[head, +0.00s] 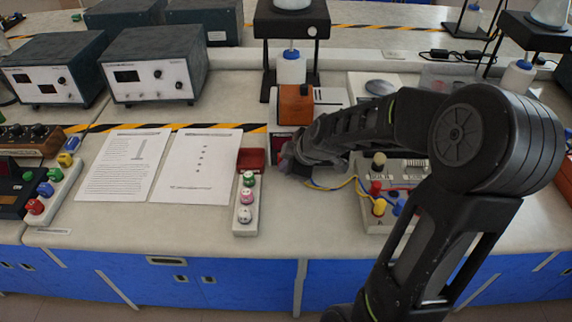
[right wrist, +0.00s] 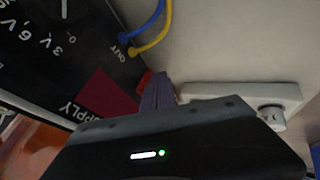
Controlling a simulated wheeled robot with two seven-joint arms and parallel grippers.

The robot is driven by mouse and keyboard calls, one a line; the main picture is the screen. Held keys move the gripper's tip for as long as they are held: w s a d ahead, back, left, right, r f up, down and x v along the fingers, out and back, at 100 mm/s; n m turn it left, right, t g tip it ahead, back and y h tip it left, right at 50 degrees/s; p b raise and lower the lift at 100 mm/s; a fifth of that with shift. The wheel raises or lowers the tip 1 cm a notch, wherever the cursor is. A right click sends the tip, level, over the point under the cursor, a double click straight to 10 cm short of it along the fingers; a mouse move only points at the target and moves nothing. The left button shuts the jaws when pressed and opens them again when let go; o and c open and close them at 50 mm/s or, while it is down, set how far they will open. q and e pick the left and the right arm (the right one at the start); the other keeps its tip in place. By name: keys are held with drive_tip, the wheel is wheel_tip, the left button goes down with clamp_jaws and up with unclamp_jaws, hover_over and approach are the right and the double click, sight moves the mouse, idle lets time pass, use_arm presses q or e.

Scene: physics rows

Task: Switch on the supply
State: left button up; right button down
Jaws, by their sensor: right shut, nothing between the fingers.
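The supply shows in the right wrist view as a black front panel (right wrist: 60,45) with a dial, "3V, 6V", "OUT" and "SUPPLY" lettering, and a dark red patch (right wrist: 104,95). In the head view the supply (head: 281,144) is mostly hidden behind my right gripper and arm. My right gripper (head: 288,161) is shut and empty, close in front of the panel. I cannot tell whether it touches the panel. The wrist body hides the lower part of the right wrist view. The switch's position is not clear. My left gripper is not in view.
Blue and yellow wires (right wrist: 150,38) leave the OUT side toward a board with coloured terminals (head: 378,208). A white strip with round knobs (head: 243,215) and two printed sheets (head: 200,165) lie left of my gripper. An orange-brown box (head: 295,104) stands behind.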

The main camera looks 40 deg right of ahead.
drive_tip(key=shift+w+d+f+b, duration=0.1)
drive_tip(key=shift+f+b, duration=0.25)
drive_tip(key=shift+b, duration=0.65)
drive_tip(key=shift+r+t, duration=0.2)
drive_tip(key=shift+t, duration=0.1)
drive_tip(key=shift+r, duration=0.15)
drive_tip(key=shift+w+r+p, duration=0.1)
drive_tip(key=shift+r+p, duration=0.4)
drive_tip(key=shift+r, duration=0.35)
drive_tip(key=shift+d, duration=0.1)
